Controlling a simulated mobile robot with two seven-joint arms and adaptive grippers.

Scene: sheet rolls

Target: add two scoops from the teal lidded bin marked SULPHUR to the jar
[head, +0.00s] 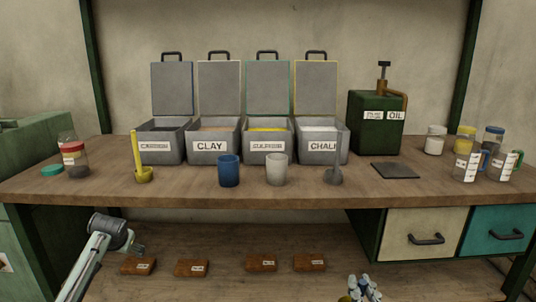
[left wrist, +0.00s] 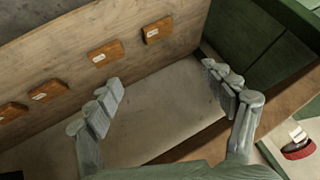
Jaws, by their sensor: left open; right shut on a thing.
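The teal-edged lidded bin (head: 266,152) stands third in the row, lid raised, with yellow powder inside; its small label is hard to read. I cannot tell which jar is meant. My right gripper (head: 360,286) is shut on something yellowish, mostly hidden.
Blue (head: 229,171) and pale (head: 276,170) cups stand before the bins. A teal lid (head: 52,170) lies at the left. A green oil can (head: 376,124), dark plate (head: 396,171), several jars and measuring jugs (head: 467,168) are at the right. Labelled blocks (head: 192,268) lie on the lower shelf.

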